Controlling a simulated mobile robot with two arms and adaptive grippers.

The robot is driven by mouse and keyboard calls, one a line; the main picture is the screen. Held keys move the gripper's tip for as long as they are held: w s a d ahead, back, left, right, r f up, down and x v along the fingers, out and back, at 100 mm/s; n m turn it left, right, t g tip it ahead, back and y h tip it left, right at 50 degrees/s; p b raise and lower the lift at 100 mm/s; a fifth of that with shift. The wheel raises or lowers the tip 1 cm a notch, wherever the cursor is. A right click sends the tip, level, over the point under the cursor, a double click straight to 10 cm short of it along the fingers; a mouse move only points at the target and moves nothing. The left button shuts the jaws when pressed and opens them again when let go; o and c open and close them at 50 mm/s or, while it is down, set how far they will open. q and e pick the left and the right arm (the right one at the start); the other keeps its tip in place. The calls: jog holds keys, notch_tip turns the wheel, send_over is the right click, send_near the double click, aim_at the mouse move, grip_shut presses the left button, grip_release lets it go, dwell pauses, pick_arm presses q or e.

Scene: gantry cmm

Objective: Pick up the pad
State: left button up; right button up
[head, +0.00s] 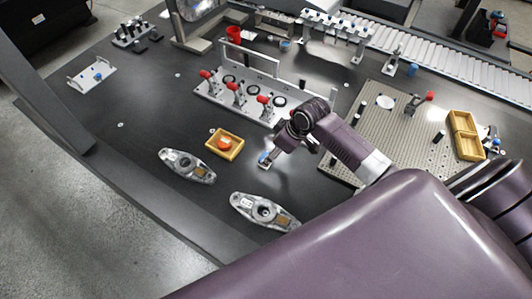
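A small wooden tray (237,152) on the dark table holds a round orange-red piece (224,143), which may be the pad; I cannot be sure which thing is the pad. The arm from the right ends in my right gripper (267,159), just right of the tray and low over the table. A small blue spot shows at its tip; I cannot tell whether it is held or part of the gripper. The finger gap is too small to read. My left gripper is not in view.
Two grey metal castings (187,166) (264,212) lie in front of the tray. Behind it stands a fixture plate with red-handled clamps (237,96). A perforated plate (385,120) and a wooden box (465,136) are at right. The table's left middle is clear.

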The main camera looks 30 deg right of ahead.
jog(key=shift+w+a+f, duration=0.1)
jog(key=shift+a+f, duration=0.1)
jog(key=shift+f, duration=0.25)
jog(key=shift+w+a+f, duration=0.2)
jog(key=shift+w+f, duration=0.1)
jog(key=shift+f, duration=0.25)
jog(key=p+x, duration=0.1)
jog(key=x, duration=0.2)
jog(key=shift+w, duration=0.25)
jog(key=shift+w+f, duration=0.1)
jog(key=shift+f, duration=0.4)
jog(key=c, duration=1.2)
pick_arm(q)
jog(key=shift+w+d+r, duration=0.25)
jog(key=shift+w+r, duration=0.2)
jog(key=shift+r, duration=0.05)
pick_arm(e)
jog(key=shift+c, duration=0.2)
